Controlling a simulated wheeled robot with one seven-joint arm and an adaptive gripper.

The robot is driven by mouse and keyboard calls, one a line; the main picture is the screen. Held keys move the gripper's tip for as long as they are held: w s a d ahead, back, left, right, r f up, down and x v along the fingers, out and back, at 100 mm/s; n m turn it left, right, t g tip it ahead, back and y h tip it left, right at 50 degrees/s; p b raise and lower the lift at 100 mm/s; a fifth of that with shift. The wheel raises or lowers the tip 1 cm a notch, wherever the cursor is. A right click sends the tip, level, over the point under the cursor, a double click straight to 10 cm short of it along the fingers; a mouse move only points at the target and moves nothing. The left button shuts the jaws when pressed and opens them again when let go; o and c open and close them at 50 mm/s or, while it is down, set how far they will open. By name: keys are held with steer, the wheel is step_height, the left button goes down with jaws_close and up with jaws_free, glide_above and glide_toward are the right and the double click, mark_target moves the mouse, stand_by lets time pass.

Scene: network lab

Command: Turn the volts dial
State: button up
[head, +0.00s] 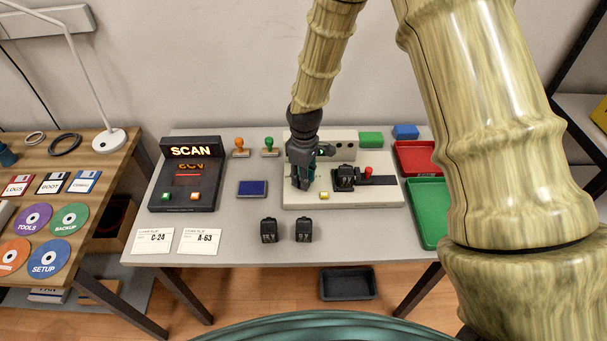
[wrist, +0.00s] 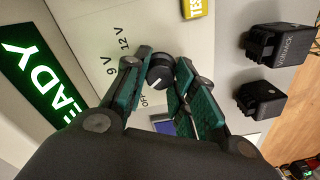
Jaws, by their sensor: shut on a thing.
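The volts dial (wrist: 160,72) is a black round knob on the pale tester panel, seen in the wrist view. Its white mark points toward the OFF label; 9 V and 12 V are printed farther round. My gripper (wrist: 164,68) is shut on the dial, with a green-padded finger on either side. In the head view my gripper (head: 304,172) is down over the left part of the tester (head: 375,196) and hides the dial. A lit green READY display (wrist: 40,80) shows partly in the wrist view.
A yellow TEST button (head: 324,195) and a black adapter (head: 345,178) are on the tester, right of my gripper. Two black adapters (head: 269,230) (head: 303,230) stand in front. A SCAN station (head: 190,175) is at left; red (head: 415,158) and green (head: 430,212) trays are at right.

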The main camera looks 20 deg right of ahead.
steer(key=m+p, duration=0.1)
steer(key=m, duration=0.4)
steer(key=shift+r+m, duration=0.1)
steer(key=shift+m, duration=0.2)
steer(key=m+p, duration=0.1)
steer(key=m, duration=0.3)
steer(key=shift+m, duration=0.3)
steer(key=o, duration=1.1)
steer(key=shift+c, duration=0.2)
step_height(320, 180, up, 12)
steer(key=shift+d, duration=0.25)
